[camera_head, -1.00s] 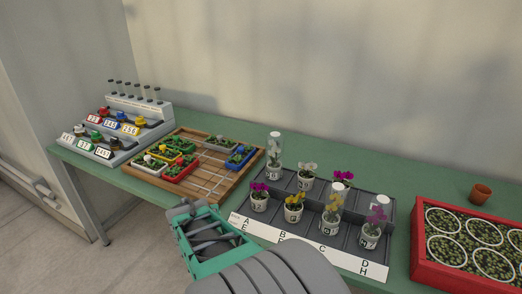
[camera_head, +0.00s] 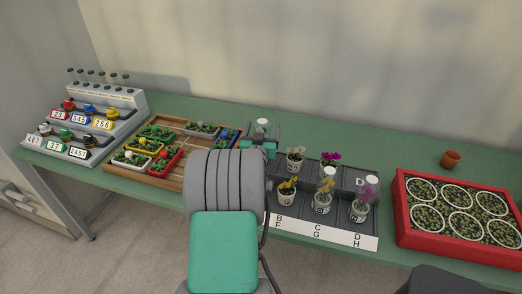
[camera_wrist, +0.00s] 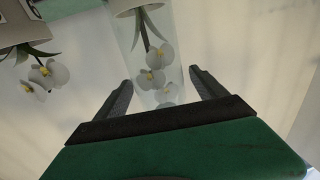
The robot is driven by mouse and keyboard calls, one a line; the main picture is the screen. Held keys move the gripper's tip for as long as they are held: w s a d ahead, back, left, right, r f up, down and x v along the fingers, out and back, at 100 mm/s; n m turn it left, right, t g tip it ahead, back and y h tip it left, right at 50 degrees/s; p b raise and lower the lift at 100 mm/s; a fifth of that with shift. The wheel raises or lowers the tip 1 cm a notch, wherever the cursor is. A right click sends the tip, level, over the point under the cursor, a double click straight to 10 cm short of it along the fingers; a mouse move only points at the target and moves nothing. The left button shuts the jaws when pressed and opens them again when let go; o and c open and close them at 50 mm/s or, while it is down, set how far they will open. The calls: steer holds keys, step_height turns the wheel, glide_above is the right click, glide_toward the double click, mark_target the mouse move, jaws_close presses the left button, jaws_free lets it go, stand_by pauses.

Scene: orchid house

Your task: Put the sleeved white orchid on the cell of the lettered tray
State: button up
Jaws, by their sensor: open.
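The sleeved white orchid (camera_wrist: 146,45) stands in a clear sleeve between my open fingers in the wrist view, which shows it upside down. In the head view only the top of its sleeve (camera_head: 262,123) shows above my gripper (camera_head: 260,142); its pot is hidden. I cannot tell whether the fingers touch the sleeve. The dark grey lettered tray (camera_head: 345,236) has a white front strip; B, F, C, G, D and H show. My arm covers its left end. An unsleeved white orchid (camera_head: 295,158) stands just right of my gripper and also shows in the wrist view (camera_wrist: 42,75).
A magenta orchid (camera_head: 331,160), a yellow one (camera_head: 287,189), a sleeved yellow one (camera_head: 324,192) and a sleeved purple one (camera_head: 363,198) stand on the tray. A red crate (camera_head: 450,246) and a terracotta pot (camera_head: 451,159) are right; a wooden tray (camera_head: 115,166) is left.

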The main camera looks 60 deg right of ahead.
steer(key=shift+x, duration=1)
steer(key=shift+c, duration=0.5)
jaws_close()
